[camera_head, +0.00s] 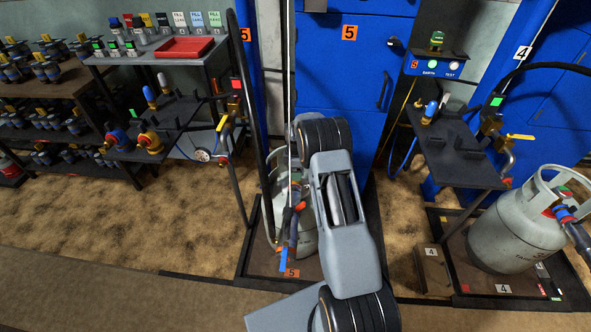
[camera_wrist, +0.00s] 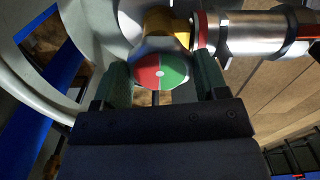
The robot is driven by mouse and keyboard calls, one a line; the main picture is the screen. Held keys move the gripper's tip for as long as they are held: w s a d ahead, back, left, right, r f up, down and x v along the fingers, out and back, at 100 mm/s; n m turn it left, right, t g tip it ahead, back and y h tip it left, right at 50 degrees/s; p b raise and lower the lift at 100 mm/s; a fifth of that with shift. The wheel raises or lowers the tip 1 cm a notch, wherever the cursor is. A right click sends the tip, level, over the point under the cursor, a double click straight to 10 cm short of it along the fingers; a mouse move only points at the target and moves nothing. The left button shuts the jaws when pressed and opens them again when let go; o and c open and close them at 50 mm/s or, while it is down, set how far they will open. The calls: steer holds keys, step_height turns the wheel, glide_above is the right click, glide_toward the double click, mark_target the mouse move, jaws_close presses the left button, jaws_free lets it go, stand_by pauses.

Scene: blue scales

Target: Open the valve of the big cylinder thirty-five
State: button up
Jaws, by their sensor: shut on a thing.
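The grey-white big cylinder (camera_head: 309,240) stands on the platform marked 5, largely hidden behind my arm. Its valve knob, with a red and green round top (camera_wrist: 161,72), is in the upper middle of the wrist view. My gripper (camera_wrist: 161,80) has one finger on each side of the knob and is shut on it. A brass fitting (camera_wrist: 167,24) and a metal connector with a red ring (camera_wrist: 255,34) lie just beyond the knob. The cylinder's pale collar (camera_wrist: 28,75) curves around at the left. In the head view my arm covers most of the grip.
Black stands with valves and hoses (camera_head: 455,145) flank station 5. A shelf (camera_head: 50,85) of regulators is at the left. A blue cabinet (camera_head: 345,90) is behind. The front floor (camera_head: 110,285) is clear.

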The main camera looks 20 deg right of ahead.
steer(key=o, duration=0.6)
steer(key=shift+w+r, duration=0.2)
steer(key=shift+w, duration=0.05)
steer(key=o, duration=0.3)
steer(key=shift+s+f, duration=0.1)
steer(key=shift+f, duration=0.05)
step_height(320, 180, up, 14)
steer(key=shift+f+p, duration=0.1)
steer(key=shift+p, duration=1.1)
